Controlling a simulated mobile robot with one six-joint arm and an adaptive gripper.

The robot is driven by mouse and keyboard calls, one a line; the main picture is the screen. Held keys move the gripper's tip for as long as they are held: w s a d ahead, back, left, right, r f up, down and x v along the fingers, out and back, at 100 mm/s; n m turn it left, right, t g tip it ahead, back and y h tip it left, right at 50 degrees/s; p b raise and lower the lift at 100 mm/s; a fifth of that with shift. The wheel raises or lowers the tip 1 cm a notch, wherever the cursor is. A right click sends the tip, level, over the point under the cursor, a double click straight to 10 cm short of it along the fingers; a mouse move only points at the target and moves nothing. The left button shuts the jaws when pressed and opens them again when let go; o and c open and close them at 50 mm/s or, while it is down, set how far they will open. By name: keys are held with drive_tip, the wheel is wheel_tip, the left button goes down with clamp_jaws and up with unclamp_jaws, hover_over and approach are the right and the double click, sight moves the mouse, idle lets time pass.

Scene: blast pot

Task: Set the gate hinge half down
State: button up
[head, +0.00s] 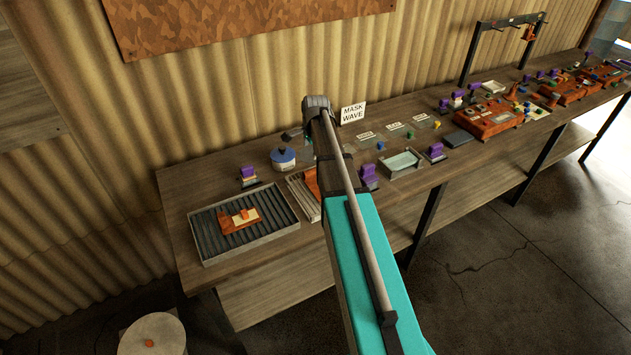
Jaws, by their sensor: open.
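I cannot tell for sure which piece is the gate hinge half. A rust-orange piece with a cream part (240,219) lies in the grey slatted tray (288,229) at the left end of the bench. Another rust-orange piece (311,182) shows partly behind my arm, by a second slatted tray (303,198). My gripper (293,134) is at the far end of my arm, over the back of the bench, small and partly hidden by the arm. It is open, and I see nothing held in it. It is above and apart from both rust-orange pieces.
A blue-and-white pot (284,159) and a purple-topped block (248,176) stand behind the trays. Right of my arm are another purple block (370,176), a pale green tray (402,162) and a "MASK WAVE" sign (353,112). The bench's (230,279) far right is crowded.

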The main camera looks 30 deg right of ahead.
sight(308, 171)
drive_tip(key=shift+f, duration=0.2)
drive_tip(key=f+b, duration=0.2)
drive_tip(key=w+f+b, duration=0.1)
drive_tip(key=f+b, duration=0.5)
drive_tip(key=shift+w, duration=0.3)
idle(0.4)
drive_tip(key=shift+f+b, duration=0.2)
drive_tip(key=shift+b, duration=0.15)
drive_tip(key=f+b, duration=0.2)
drive_tip(key=w+f+b, duration=0.1)
drive_tip(key=f+b, duration=0.1)
drive_tip(key=b, duration=0.1)
drive_tip(key=shift+f, duration=0.4)
idle(0.6)
clamp_jaws()
